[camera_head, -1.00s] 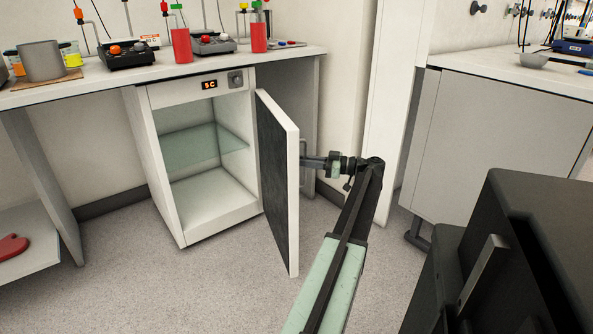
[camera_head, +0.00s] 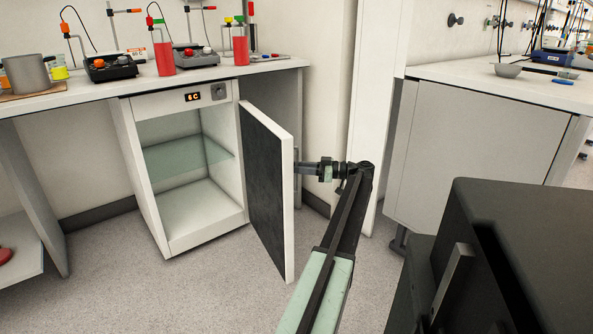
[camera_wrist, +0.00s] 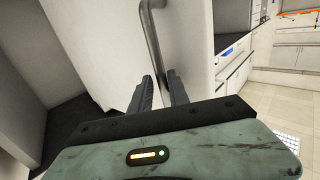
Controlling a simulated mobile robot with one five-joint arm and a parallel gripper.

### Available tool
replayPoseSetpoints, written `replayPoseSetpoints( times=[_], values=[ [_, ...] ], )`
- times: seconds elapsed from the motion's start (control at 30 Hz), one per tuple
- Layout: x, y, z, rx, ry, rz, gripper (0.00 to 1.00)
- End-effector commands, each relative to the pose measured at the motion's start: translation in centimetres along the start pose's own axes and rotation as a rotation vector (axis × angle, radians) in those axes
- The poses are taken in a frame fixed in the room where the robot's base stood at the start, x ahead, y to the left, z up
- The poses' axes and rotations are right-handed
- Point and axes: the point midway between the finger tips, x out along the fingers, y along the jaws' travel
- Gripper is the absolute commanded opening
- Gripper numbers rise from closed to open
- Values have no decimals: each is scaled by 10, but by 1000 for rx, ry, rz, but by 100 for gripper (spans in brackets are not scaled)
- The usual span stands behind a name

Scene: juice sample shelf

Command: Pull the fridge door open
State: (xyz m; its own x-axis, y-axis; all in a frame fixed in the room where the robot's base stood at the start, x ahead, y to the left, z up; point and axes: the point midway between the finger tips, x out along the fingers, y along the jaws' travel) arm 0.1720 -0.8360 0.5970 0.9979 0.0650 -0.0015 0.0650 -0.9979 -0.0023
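The fridge (camera_head: 205,230) is a white cabinet under the bench, with a glass shelf inside and a small lit display on top. Its door (camera_head: 266,190), white with a dark inner face, stands wide open, swung out toward me. My gripper (camera_head: 304,168) is at the outer side of the door, at handle height. In the wrist view, the grey bar handle (camera_wrist: 152,35) runs down between the two dark fingertips of my gripper (camera_wrist: 163,80), which close in on it. The handle's lower part is hidden by the fingers and the gripper body.
The bench (camera_head: 60,103) above carries red bottles (camera_head: 164,58), stirrers and a grey beaker (camera_head: 27,74). A wall column (camera_head: 380,110) and a grey cabinet (camera_head: 480,150) stand to the right of the door. The floor (camera_head: 190,290) in front of the fridge is clear.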

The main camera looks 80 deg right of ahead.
Motion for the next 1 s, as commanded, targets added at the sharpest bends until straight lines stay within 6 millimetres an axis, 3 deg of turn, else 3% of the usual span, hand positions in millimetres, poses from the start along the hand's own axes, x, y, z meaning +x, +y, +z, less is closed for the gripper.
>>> replayPoseSetpoints(
  times=[0.33,0.7,1.0],
  values=[
    [-5,0,0,-1,1,-1,22],
    [-68,1,0,0,1,-1,22],
    [-76,0,0,0,1,-3,19]
  ],
)
